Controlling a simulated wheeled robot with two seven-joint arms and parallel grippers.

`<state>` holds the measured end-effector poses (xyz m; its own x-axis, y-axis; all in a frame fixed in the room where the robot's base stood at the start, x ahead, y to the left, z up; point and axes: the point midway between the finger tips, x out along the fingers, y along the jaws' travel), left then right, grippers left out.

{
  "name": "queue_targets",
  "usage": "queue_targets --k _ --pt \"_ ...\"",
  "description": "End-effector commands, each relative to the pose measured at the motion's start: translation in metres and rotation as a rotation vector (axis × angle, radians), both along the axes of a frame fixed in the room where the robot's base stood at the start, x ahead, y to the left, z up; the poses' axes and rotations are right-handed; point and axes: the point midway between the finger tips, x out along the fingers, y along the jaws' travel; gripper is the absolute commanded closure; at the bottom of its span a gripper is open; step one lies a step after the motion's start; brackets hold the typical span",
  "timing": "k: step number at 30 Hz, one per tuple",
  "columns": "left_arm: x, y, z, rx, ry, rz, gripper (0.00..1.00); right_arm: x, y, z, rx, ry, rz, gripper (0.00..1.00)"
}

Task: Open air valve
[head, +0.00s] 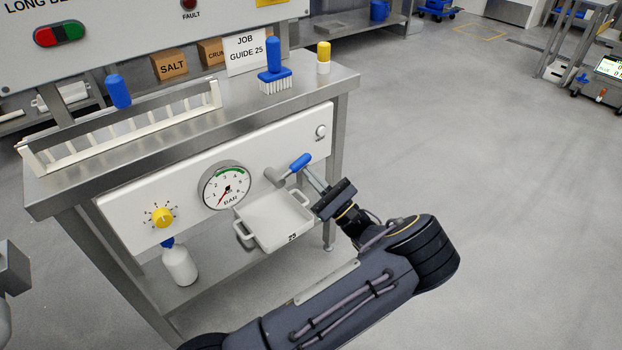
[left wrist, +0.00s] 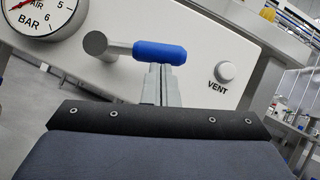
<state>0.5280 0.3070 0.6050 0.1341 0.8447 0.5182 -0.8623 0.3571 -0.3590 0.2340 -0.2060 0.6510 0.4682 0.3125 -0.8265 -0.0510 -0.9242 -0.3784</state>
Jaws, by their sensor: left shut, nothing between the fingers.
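The air valve has a grey stem and a blue lever handle (head: 300,162) on the white front panel, right of the round BAR gauge (head: 226,187). In the left wrist view the blue handle (left wrist: 160,52) lies roughly level, pointing right from the grey stem (left wrist: 98,44). The gauge's red needle points to the lower left in the head view. My left gripper (head: 308,174) is shut and empty, its fingertips just below the handle. In the left wrist view the fingers (left wrist: 160,72) reach up to its underside; I cannot tell whether they touch.
A white VENT button (left wrist: 226,71) sits right of the handle. A white tray marked 25 (head: 275,221) is below the gauge, close to my left gripper. A yellow knob (head: 163,217) is further left. A blue brush (head: 275,70) stands on the bench. Open floor lies to the right.

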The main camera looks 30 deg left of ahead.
Motion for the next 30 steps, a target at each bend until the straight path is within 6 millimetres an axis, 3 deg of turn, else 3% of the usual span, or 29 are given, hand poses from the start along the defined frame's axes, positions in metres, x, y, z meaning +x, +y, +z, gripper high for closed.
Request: queue_targets --k 15,30 --pt "-0.005 0.003 0.044 -0.188 -0.459 0.001 1.0 0.0 0.0 0.026 0.0 0.0 0.0 0.45" --pt "-0.022 0.009 0.07 -0.349 -0.843 0.002 1.0 0.0 0.0 0.048 0.0 0.0 0.0 0.45"
